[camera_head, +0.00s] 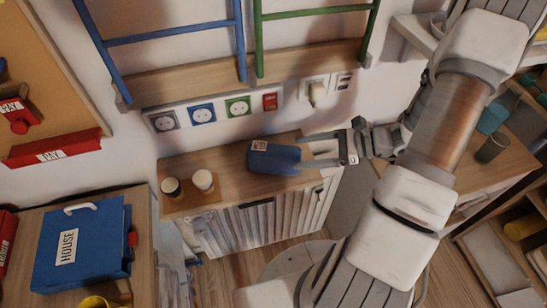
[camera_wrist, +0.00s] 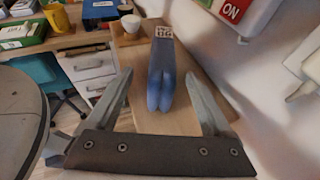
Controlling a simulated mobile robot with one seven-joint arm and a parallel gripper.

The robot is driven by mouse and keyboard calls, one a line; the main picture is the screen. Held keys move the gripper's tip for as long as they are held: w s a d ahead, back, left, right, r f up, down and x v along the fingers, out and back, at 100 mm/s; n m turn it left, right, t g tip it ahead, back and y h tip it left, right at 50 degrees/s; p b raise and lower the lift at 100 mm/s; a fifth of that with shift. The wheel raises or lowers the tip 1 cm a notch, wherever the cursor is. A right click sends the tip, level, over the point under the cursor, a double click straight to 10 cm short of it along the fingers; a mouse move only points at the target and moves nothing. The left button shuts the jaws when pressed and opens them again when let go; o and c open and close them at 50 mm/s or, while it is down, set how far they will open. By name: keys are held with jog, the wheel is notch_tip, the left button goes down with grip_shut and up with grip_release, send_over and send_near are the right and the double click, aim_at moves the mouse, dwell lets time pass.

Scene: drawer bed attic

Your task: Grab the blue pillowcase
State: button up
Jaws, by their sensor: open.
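The blue pillowcase (camera_head: 272,157) is a folded blue bundle with a white label. It lies on the wooden top of a small cabinet (camera_head: 225,162), near its right end. My gripper (camera_head: 322,149) is at the right of the pillowcase, its fingers pointing left towards it. In the wrist view the pillowcase (camera_wrist: 164,75) shows between the two spread fingers of my gripper (camera_wrist: 160,85), with visible gaps on both sides. The gripper is open and holds nothing. Whether a finger touches the pillowcase I cannot tell.
Two cups (camera_head: 202,180) stand on a small board at the cabinet's left. Sockets and a red switch (camera_head: 270,102) are on the wall behind. A blue box marked HOUSE (camera_head: 85,245) sits at lower left. Another wooden surface with a dark cup (camera_head: 491,148) is at right.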

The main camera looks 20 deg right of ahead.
aim_at(274, 153)
jog(key=x, duration=0.8)
jog(key=shift+w+a+r, duration=0.15)
jog(key=shift+w+a, duration=0.05)
jog(key=shift+w, duration=0.1)
grip_shut()
